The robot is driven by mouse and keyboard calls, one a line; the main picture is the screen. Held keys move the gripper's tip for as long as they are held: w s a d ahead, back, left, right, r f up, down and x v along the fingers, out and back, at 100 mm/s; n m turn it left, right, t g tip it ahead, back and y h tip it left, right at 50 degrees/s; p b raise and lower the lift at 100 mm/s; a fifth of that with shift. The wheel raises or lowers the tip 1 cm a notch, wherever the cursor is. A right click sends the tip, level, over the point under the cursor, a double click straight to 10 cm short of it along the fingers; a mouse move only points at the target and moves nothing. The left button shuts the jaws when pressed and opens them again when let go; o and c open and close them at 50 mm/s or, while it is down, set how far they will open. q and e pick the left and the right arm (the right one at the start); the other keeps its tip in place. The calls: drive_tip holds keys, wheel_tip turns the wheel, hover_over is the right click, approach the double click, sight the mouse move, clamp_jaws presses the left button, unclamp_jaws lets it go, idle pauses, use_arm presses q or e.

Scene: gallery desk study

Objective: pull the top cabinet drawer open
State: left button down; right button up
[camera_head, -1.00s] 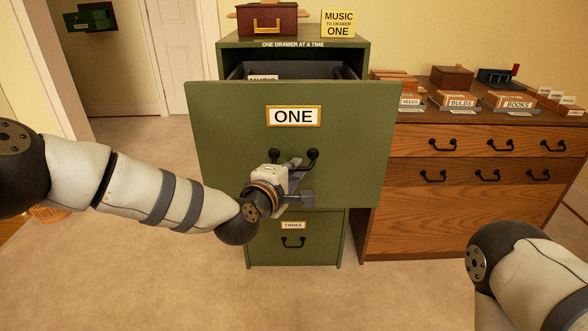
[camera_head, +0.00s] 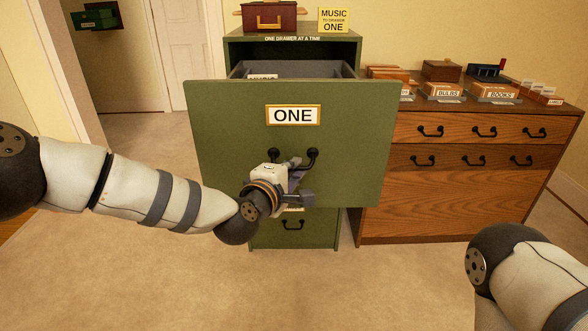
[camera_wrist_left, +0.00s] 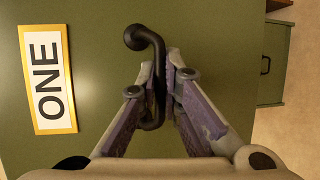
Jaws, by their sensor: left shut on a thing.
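The top drawer (camera_head: 240,145), green and labelled ONE (camera_head: 293,115), stands well out of the green cabinet (camera_head: 290,48). Its inside shows behind the front panel, with a label partly visible. The black drawer handle (camera_head: 312,157) is on the front below the label. My left gripper (camera_head: 292,172) is shut on the handle; in the left wrist view its fingers (camera_wrist_left: 166,95) close around the black handle (camera_wrist_left: 150,50). The ONE label also shows in the left wrist view (camera_wrist_left: 47,80). Only my right arm shows at the lower right; its gripper is out of view.
A maroon case (camera_head: 270,17) and a yellow MUSIC sign (camera_head: 333,20) stand on the cabinet. A wooden chest (camera_head: 460,195) with labelled boxes stands at right. The carpet in front is clear.

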use_arm(q)
drive_tip(key=shift+s+f, duration=0.1)
drive_tip(key=shift+f, duration=0.05)
drive_tip(key=c, duration=2)
unclamp_jaws()
drive_tip(key=shift+s, duration=0.1)
drive_tip(key=v, duration=1.2)
